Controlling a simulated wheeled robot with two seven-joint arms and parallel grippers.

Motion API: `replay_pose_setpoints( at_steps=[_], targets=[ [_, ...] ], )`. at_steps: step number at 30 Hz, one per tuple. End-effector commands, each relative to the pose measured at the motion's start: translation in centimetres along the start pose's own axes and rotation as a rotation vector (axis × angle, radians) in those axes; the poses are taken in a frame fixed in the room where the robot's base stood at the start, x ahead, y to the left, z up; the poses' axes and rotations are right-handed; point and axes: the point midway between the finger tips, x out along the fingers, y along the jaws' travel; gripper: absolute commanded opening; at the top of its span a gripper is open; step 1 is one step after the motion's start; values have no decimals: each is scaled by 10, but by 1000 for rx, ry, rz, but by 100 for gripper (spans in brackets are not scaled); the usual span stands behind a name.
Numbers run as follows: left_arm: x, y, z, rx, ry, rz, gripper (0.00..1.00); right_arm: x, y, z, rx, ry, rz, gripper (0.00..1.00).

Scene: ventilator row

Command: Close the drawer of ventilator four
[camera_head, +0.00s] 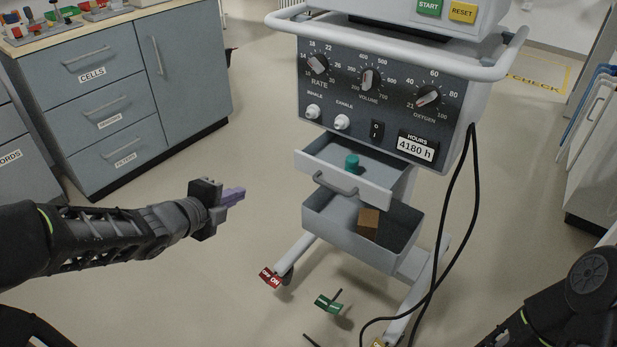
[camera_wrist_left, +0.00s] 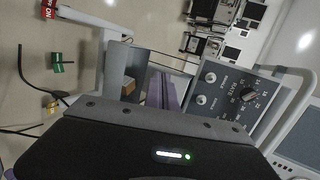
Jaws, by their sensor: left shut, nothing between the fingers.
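The ventilator (camera_head: 385,90) stands right of centre, with knobs and a panel reading 4180 h. No number four is readable on it. Its drawer (camera_head: 375,188) is pulled out, with a grey handle (camera_head: 335,184) on its front and a teal cylinder (camera_head: 352,164) inside. Below it is an open grey bin (camera_head: 330,222) holding a brown block (camera_head: 368,223). My left gripper (camera_head: 236,196) is shut and empty, left of the handle and apart from it. Its purple fingers (camera_wrist_left: 160,90) show in the left wrist view. Only part of my right arm shows at the lower right; its gripper is out of view.
Blue-grey cabinets (camera_head: 105,95) stand at the left. A red tag (camera_head: 270,278) and a green tag (camera_head: 328,304) are low by the ventilator's legs. A black cable (camera_head: 445,230) hangs down its right side. The floor between cabinets and ventilator is clear.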

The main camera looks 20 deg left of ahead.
Motion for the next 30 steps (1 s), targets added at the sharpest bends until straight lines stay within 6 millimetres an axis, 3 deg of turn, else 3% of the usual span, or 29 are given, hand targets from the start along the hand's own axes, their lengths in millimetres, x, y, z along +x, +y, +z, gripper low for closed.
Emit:
replay_pose_setpoints(
  at_steps=[2, 5, 19, 23, 30],
  targets=[
    [-2, -13, -23, 32, 85, -66, 0, 0, 0, 0, 0, 1, 0, 36],
    [-4, -26, -34, 40, 132, -119, 0, 0, 0, -1, 0, 2, 0, 36],
    [-1, -30, -36, 30, 138, -132, 0, 1, 0, -1, 0, 1, 0, 36],
    [11, -30, -37, 30, 138, -132, 0, 5, 2, 0, 0, 1, 0, 36],
    [51, -34, -43, 29, 139, -130, 0, 15, 6, 0, 1, 1, 0, 36]
  ],
)
